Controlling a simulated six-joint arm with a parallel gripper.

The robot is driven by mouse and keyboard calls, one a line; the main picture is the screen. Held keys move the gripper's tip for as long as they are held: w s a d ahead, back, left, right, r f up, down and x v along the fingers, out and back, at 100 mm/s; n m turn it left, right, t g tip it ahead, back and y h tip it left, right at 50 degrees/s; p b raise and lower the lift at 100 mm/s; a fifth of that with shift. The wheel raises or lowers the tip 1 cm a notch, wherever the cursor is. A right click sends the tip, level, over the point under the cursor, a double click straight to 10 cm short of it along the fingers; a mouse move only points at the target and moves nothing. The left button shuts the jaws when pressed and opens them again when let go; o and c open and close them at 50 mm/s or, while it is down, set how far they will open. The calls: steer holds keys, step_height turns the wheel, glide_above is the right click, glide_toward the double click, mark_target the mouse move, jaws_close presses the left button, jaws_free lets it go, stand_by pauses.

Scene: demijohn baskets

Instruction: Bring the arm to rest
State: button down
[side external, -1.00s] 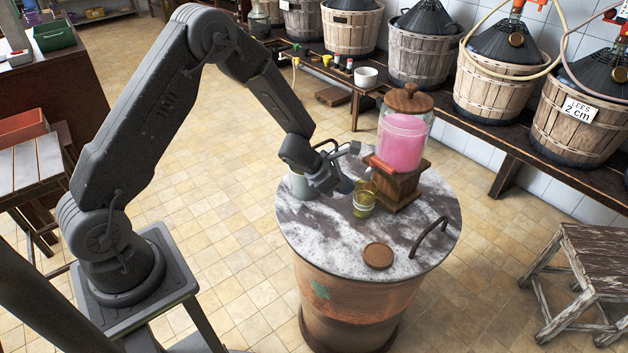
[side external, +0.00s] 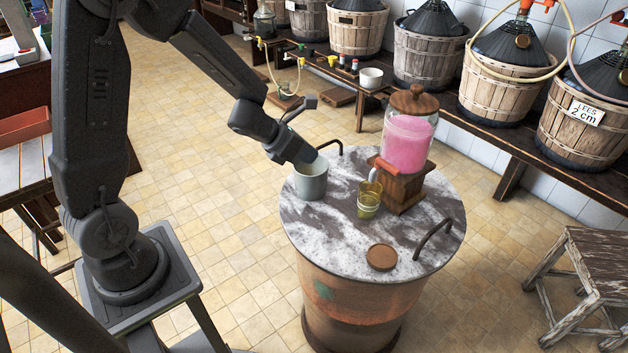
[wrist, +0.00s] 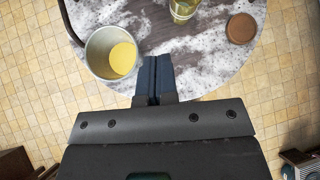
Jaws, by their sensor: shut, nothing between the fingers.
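My gripper (side external: 312,157) is at the left side of the round marble table top (side external: 345,240), just above and behind the grey pot in the side external view. In the wrist view its two dark fingers (wrist: 153,62) are pressed together with nothing between them. The grey pot (side external: 311,182) stands upright on the table, and the wrist view shows yellow liquid in it (wrist: 122,58). The fingers appear beside the pot there, apart from it in the picture. My arm is bent above the tiled floor.
A yellowish glass (side external: 368,204) stands near a dispenser of pink liquid (side external: 407,145) on a wooden stand. A round wooden disc (side external: 382,257) lies at the front. Black handles (side external: 433,237) rise from the table edge. A bench (side external: 480,138) with baskets runs behind; a stool (side external: 590,262) stands right.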

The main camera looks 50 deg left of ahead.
steer(key=s+r+n+y, duration=0.5)
steer(key=r+n, duration=0.7)
steer(key=n, duration=0.6)
steer(key=s+d+r+n+g+h, duration=0.1)
steer(key=s+d+n, duration=0.3)
steer(key=s+n, duration=0.4)
steer(key=s+d+r+n+g+h, duration=0.1)
steer(key=s+d+r+n+g, duration=0.1)
steer(key=s+n, duration=0.6)
steer(key=d+r+n, duration=0.1)
steer(key=d+n, duration=0.1)
steer(key=n, duration=0.1)
steer(key=shift+d+h, duration=0.2)
steer(key=shift+h, duration=0.1)
